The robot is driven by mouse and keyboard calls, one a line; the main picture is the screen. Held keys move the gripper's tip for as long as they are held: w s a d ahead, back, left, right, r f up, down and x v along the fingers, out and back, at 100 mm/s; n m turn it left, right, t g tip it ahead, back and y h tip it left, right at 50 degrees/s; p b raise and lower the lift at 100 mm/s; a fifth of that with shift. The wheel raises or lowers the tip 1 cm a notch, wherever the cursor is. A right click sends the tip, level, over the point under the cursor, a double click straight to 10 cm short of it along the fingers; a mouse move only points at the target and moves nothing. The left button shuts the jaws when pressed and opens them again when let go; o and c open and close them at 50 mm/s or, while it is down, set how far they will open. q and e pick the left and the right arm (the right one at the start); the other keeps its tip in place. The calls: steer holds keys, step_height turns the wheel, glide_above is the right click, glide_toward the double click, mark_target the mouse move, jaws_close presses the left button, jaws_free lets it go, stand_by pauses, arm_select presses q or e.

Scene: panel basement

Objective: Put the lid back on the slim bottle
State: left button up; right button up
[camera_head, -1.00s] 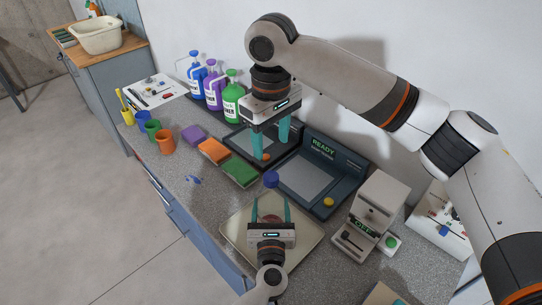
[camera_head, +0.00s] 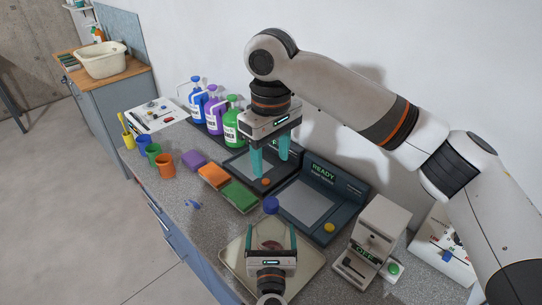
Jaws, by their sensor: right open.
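A round blue cap-like top (camera_head: 271,204) shows just beyond my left gripper, by the far edge of the tray. The slim bottle is not clearly made out, and I cannot tell whether this blue piece is its lid. My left gripper (camera_head: 271,232) comes in from the bottom, low over the tray, with its fingers spread. A dark reddish shape (camera_head: 270,244) shows between them, partly hidden. My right gripper (camera_head: 270,162) points down over the left dark device, open, with nothing seen between its fingers. An orange knob (camera_head: 265,182) is close below it.
A beige tray (camera_head: 312,262) lies at the front. The READY device (camera_head: 346,190) and a white OFF machine (camera_head: 378,230) stand right. Green (camera_head: 239,196), orange and purple blocks, coloured cups (camera_head: 165,167) and pump bottles (camera_head: 231,130) stand left. Small blue pieces (camera_head: 192,204) lie on the bare counter.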

arm_select(q)
steer(key=s+b, duration=0.3)
steer(key=s, duration=0.9)
arm_select(e)
steer(key=shift+f, duration=1.65)
